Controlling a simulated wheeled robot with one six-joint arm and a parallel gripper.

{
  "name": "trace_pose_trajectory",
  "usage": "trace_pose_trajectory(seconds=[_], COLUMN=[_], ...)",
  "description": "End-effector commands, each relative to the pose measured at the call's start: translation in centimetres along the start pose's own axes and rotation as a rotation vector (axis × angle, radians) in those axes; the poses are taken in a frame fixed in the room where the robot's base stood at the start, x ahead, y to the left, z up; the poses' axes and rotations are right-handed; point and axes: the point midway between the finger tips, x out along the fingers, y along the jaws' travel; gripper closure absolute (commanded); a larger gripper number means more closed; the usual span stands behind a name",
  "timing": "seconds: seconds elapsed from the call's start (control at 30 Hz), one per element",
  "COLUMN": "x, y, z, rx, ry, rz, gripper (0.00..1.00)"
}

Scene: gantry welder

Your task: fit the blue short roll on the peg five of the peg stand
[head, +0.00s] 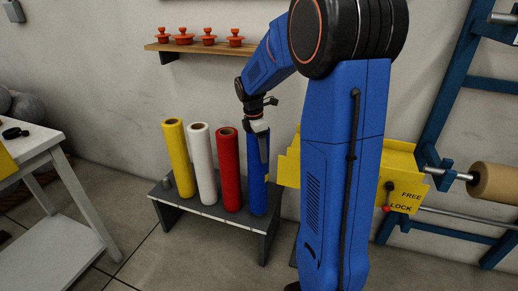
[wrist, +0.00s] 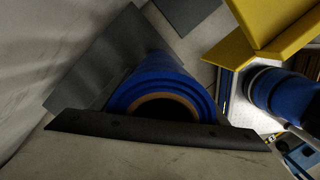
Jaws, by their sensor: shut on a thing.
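The blue roll (head: 257,185) stands upright at the right end of the dark peg stand (head: 190,217). My gripper (head: 261,145) is shut on its upper end from above. In the wrist view the blue roll (wrist: 160,85) shows its brown core end, with a dark finger (wrist: 160,131) across it. The roll's lower end is at the stand top; I cannot tell whether it is seated on a peg, as any peg there is hidden. A bare grey peg (head: 168,181) shows at the stand's left end.
Yellow (head: 177,146), white (head: 203,160) and red (head: 229,170) rolls stand left of the blue one. A yellow panel (head: 405,190) with a lever is close on the right. A shelf (head: 200,46) with orange knobs hangs above; a white table (head: 50,190) is at left.

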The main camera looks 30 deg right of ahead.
Motion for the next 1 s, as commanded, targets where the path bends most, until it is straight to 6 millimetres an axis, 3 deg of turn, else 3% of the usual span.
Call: trace_pose_trajectory(seconds=[1.0], x=[1.7], y=[0.1], z=[-0.2], rx=[0.0], ry=[0.0], rz=[0.003], gripper=[0.95])
